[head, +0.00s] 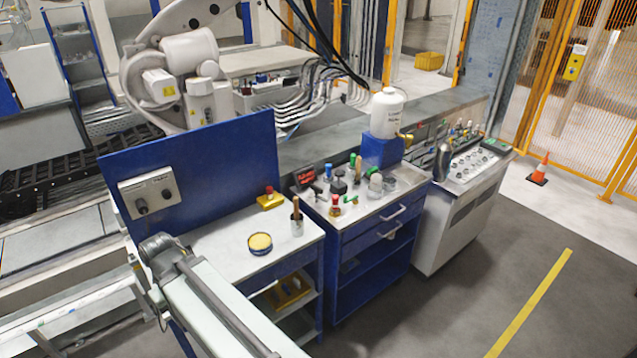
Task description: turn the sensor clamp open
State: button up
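A grey control box (151,193) is mounted on the upright blue panel (225,165) at the left of the white-topped workbench. It carries two dark knobs, a larger one (141,206) at lower left and a smaller one (167,194) to its right. Its labels are too small to read, so I cannot tell whether either knob is the sensor clamp. My arm enters from the bottom and reaches up to a dark grey joint below the box. No gripper fingers show.
A blue cart (372,255) with many small items stands to the right.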

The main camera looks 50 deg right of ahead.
aim_at(317, 190)
jog(key=z, duration=0.5)
jog(key=i, duration=0.7)
jog(key=z, duration=1.65)
jog(key=i, duration=0.55)
jog(key=u, duration=2.9)
